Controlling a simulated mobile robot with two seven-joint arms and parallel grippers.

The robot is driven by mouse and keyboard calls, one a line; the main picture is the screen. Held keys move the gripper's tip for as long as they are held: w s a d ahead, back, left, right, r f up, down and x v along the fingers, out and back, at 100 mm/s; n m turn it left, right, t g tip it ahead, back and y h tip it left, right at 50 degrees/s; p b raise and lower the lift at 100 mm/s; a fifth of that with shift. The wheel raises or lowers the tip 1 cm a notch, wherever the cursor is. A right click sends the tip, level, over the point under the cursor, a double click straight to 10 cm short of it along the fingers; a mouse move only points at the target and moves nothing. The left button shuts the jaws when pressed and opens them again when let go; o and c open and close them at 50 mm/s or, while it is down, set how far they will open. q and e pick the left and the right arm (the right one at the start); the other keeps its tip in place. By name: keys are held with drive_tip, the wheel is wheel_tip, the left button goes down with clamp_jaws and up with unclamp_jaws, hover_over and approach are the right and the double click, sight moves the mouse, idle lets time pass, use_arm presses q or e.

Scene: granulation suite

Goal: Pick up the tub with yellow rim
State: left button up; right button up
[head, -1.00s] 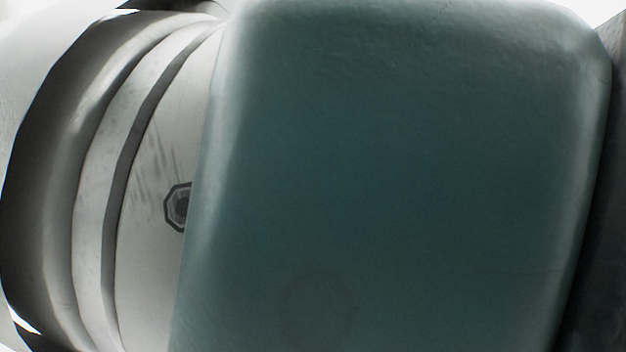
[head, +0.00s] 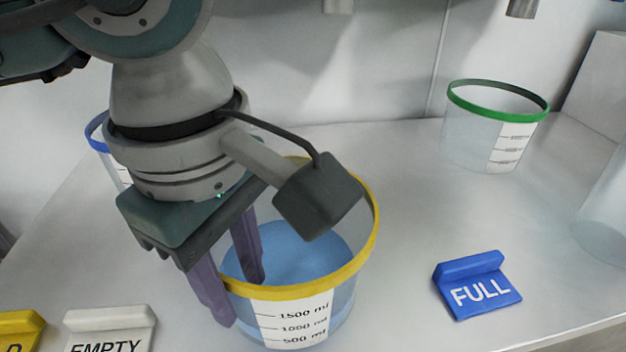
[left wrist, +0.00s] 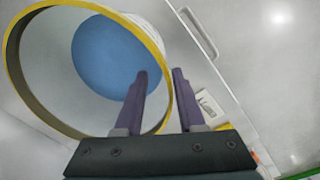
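The tub with the yellow rim (head: 372,245) stands upright on the white counter, with blue contents and a volume scale on its front. My left gripper (head: 243,300) reaches down over the tub's left side. Its purple fingers straddle the rim, one inside the tub and one outside. In the left wrist view the yellow rim (left wrist: 62,128) passes between the two spread fingers of the gripper (left wrist: 160,74). I cannot tell whether either finger touches the wall. My wrist hides part of the tub's back rim. My right gripper is not in view.
A green-rimmed tub (head: 465,140) stands at the back right. A blue-rimmed tub (head: 97,130) is partly hidden behind my left arm. A blue FULL sign (head: 478,285) lies right of the yellow-rimmed tub. A white EMPTY sign (head: 110,322) and a yellow sign (head: 18,325) are front left.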

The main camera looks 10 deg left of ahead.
sight(253, 335)
use_arm(q)
wheel_tip(253, 335, down, 4)
drive_tip(key=shift+s+f, duration=0.15)
clamp_jaws()
idle(1.4)
